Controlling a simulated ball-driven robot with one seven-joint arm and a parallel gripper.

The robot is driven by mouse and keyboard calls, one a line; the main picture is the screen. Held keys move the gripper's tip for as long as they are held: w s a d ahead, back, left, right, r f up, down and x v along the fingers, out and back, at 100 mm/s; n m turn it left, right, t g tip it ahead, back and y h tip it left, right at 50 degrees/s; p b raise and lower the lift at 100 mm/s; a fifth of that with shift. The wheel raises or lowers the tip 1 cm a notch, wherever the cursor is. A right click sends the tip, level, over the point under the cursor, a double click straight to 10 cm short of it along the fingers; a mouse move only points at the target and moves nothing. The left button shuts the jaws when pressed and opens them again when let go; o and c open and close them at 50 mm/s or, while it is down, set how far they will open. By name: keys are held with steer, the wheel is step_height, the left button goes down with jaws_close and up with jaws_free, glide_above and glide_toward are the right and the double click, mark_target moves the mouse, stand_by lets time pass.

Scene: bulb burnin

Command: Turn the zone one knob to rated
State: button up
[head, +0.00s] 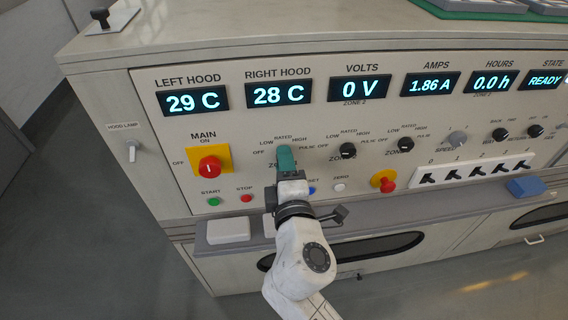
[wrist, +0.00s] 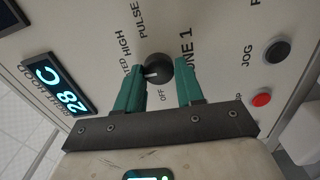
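The zone one knob (wrist: 159,68) is black and round, with a white pointer mark. In the wrist view its mark points left and slightly down, away from the OFF label and toward the RATED side; the left finger hides part of the scale. My gripper (wrist: 161,70) has green fingers, one on each side of the knob, close against its edges with no clear gap. In the head view my gripper (head: 286,158) is at the panel and covers the zone one knob.
The zone two knob (head: 347,150) and zone three knob (head: 405,145) are to the right. The red main switch (head: 210,167) is to the left. Start (head: 213,201) and stop (head: 246,198) buttons are below left, and the zero button (head: 340,187) is right of my wrist.

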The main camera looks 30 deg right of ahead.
steer(key=o, duration=0.4)
steer(key=shift+s, duration=0.1)
steer(key=b+v, duration=0.1)
steer(key=v, duration=0.9)
steer(key=shift+s, duration=0.35)
steer(key=shift+a, duration=0.1)
steer(key=s+d+f+m+g+h+p, duration=0.1)
steer(key=s+d+f+m+g+p, duration=0.1)
steer(key=s+d+f+m+g, duration=0.3)
steer(key=d+f+m+g+p, duration=0.2)
steer(key=d+f+m+g, duration=0.15)
steer(key=d, duration=0.45)
steer(key=s+f+m+g+y+p, duration=0.1)
steer(key=s+f+m+g+y, duration=0.1)
steer(key=s, duration=0.5)
steer(key=s+a+f+m+g+y+p, duration=0.1)
steer(key=s+f+m+g+y+p, duration=0.1)
steer(key=s+f+m+g+y, duration=0.1)
steer(key=s+f+g+y, duration=0.1)
steer(key=s+f+g, duration=0.1)
steer(key=s+f, duration=0.1)
steer(key=shift+s+a+m+g, duration=0.2)
steer(key=shift+s+m+g, duration=0.15)
steer(key=shift+s, duration=0.35)
